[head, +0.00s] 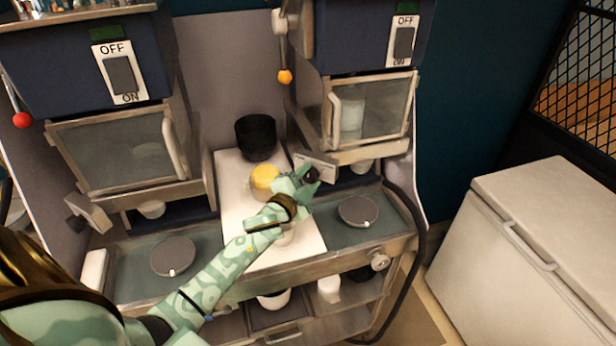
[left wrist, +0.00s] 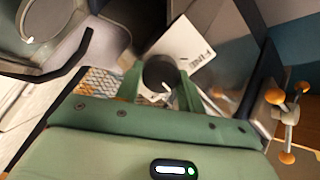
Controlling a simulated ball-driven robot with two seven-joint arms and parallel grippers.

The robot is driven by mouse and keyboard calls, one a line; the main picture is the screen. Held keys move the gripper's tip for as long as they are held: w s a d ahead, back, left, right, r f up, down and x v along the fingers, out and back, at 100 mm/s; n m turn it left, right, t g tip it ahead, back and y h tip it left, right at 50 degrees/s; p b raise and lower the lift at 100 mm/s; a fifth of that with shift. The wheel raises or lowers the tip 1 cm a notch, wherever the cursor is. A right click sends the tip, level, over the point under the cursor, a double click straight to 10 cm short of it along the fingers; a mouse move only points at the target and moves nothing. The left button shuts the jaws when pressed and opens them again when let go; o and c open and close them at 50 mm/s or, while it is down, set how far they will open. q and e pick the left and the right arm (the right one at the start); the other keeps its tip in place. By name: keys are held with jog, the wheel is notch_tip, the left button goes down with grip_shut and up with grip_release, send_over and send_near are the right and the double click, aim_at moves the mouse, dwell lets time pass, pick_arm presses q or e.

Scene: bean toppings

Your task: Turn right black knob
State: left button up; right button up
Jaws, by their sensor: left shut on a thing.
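The right black knob (head: 312,175) sits on a plate at the lower left of the right machine, under its glass door. My left gripper (head: 304,181) reaches across the white board and is shut on this knob. In the left wrist view the dark round knob (left wrist: 160,72) lies between the two green fingers, with a white label plate (left wrist: 185,48) behind it. The gripper partly hides the knob in the head view. The right gripper is not in view.
A yellow-topped container (head: 265,177) and a black cup (head: 256,137) stand on the white board (head: 237,205). Round grey discs (head: 358,211) lie on the side surfaces. A left machine (head: 120,150) has a similar black knob (head: 76,224). A white chest (head: 550,230) stands at right.

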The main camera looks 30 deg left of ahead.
pick_arm(q)
jog(key=m, duration=0.4)
jog(key=shift+m, duration=1.7)
jog(key=shift+y, duration=0.3)
jog(key=o, duration=0.9)
jog(key=shift+o, duration=0.2)
jog(key=shift+f, duration=0.1)
jog(key=shift+s, duration=0.1)
jog(key=s+d+b, duration=0.1)
jog(key=s, duration=1.5)
jog(key=shift+d+r+b, duration=0.2)
jog(key=shift+r+b, duration=0.15)
jog(key=shift+r, duration=0.1)
